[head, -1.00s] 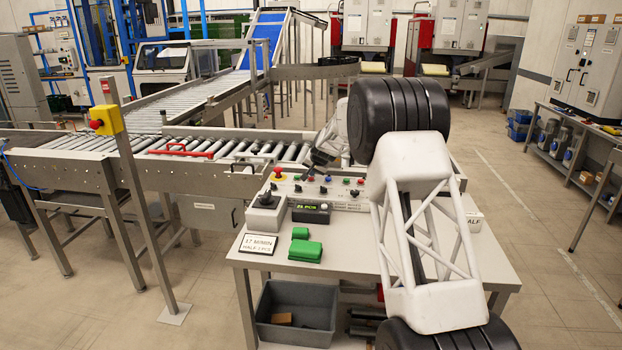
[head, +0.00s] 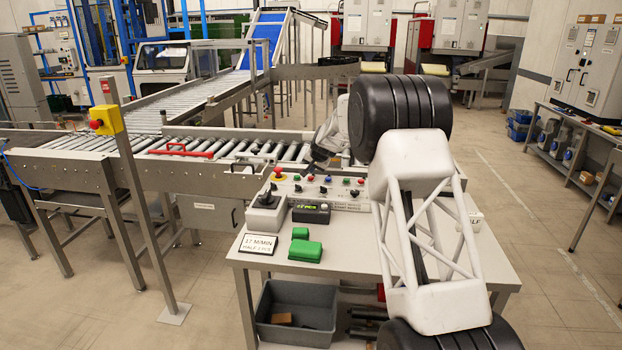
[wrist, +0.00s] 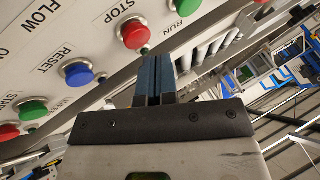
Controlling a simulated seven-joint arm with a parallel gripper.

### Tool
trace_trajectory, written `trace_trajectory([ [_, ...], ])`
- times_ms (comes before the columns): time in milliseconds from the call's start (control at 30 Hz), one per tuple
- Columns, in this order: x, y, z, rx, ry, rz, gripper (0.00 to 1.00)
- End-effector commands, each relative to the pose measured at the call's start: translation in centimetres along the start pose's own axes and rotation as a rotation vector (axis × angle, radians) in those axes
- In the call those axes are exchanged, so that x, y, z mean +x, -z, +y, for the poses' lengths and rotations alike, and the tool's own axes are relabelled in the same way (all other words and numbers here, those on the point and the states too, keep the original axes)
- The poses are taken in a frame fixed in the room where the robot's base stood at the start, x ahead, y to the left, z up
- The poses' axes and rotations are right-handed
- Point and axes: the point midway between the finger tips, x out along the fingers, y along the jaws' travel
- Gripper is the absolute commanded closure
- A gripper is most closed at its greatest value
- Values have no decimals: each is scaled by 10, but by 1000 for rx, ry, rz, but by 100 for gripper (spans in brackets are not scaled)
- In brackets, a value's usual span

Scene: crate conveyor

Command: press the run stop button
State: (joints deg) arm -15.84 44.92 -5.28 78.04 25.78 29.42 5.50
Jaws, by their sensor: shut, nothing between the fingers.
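The control panel (head: 340,202) stands at the back of the grey table. In the wrist view, a red button (wrist: 135,33) has STOP printed beside it. A green button (wrist: 187,5) is cut by the top edge, with RUN printed below it. My gripper (wrist: 153,57) is shut and empty. Its blue fingertips lie just below and right of the red button in the picture; I see no contact, but depth is hard to judge. In the head view my gripper (head: 318,158) is small and dark at the panel's far side, its tips unclear.
A blue RESET button (wrist: 78,74) and another green button (wrist: 33,107) sit along the same panel. A joystick box (head: 265,212) and green blocks (head: 305,250) are on the table. The roller conveyor (head: 230,150) runs behind the panel.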

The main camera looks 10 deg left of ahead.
Motion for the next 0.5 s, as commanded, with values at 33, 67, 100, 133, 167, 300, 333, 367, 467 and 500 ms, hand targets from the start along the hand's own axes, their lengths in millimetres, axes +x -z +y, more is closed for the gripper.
trace_trajectory([
  [33, 0, 0, 0, 0, 0, 0, 100],
  [67, 0, 0, 0, 0, 0, 0, 100],
  [100, 0, 0, 0, 0, 0, 0, 100],
  [133, 0, 0, 0, 0, 0, 0, 100],
  [167, 0, 0, 0, 0, 0, 0, 100],
  [300, -1, 0, 0, 0, 0, 1, 100],
  [333, -1, 1, -1, 0, 0, 1, 100],
  [367, -2, 1, -1, 0, 0, 1, 100],
  [467, -5, 3, -3, -1, 1, 2, 100],
  [500, -7, 4, -4, -1, 1, 2, 100],
])
